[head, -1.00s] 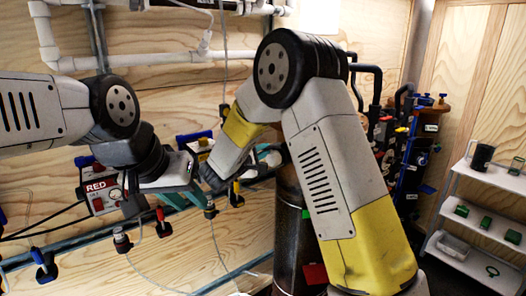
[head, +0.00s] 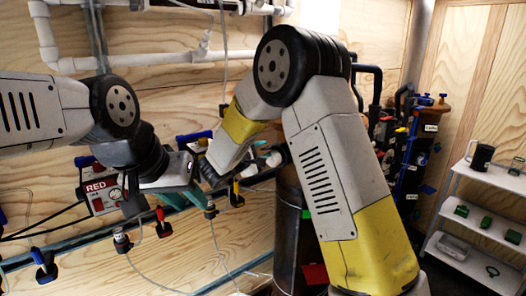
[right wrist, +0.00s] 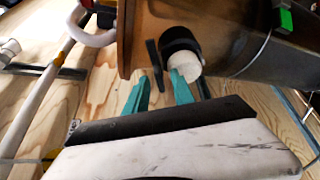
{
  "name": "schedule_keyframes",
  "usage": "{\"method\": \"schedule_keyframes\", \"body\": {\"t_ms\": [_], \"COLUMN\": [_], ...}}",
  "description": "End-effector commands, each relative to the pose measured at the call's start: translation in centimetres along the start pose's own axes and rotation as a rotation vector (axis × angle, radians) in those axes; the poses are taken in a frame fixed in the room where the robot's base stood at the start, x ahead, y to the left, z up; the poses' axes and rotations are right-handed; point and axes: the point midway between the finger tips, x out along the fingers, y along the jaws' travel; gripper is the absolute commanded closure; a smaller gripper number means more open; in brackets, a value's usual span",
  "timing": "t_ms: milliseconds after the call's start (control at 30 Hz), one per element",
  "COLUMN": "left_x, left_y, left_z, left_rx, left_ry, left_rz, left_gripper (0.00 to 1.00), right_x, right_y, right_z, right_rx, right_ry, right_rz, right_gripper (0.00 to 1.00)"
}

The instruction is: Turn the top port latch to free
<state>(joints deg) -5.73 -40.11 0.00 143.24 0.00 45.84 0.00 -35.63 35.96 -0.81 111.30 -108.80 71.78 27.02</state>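The tank (head: 290,225) stands behind my right arm, its top mostly hidden. In the right wrist view, a black port with a white end (right wrist: 184,62) sticks out from it. A thin dark lever (right wrist: 153,62), which looks like the latch, lies beside the port. My right gripper (right wrist: 160,86) has its two teal fingers apart, pointing at this area. One fingertip overlaps the white end; I cannot tell if it touches. The lever shows between the fingertips, with no clear grip on it. My left gripper (head: 174,200) is by the back wall, its fingers partly hidden.
A box marked RED (head: 101,196) is on the wall at left, with clamps and hoses around it. White pipes (head: 130,60) run along the wall above. A dark rack of hoses and tools (head: 400,150) and a white shelf (head: 475,225) stand at right.

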Motion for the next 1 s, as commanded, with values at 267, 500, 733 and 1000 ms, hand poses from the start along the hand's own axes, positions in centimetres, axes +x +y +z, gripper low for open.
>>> {"method": "schedule_keyframes", "body": {"t_ms": [267, 500, 733, 1000], "left_x": [0.0, 0.0, 0.0, 0.0], "left_y": [0.0, 0.0, 0.0, 0.0], "left_z": [0.0, 0.0, 0.0, 0.0], "left_rx": [0.0, 0.0, 0.0, 0.0], "left_ry": [0.0, 0.0, 0.0, 0.0], "left_rz": [0.0, 0.0, 0.0, 0.0], "left_gripper": [0.67, 0.67, 0.67, 0.67], "right_x": [-4.3, -7.2, -7.6, -6.8], "right_y": [0.1, 0.0, 0.0, -0.5], "right_z": [-0.1, -0.1, 0.0, 2.8], "right_rx": [0.0, -0.001, -0.001, 0.031], "right_ry": [0.004, 0.003, 0.0, -0.035], "right_rz": [0.002, 0.001, 0.0, -0.067], "right_gripper": [0.7, 0.7, 0.7, 0.7]}}
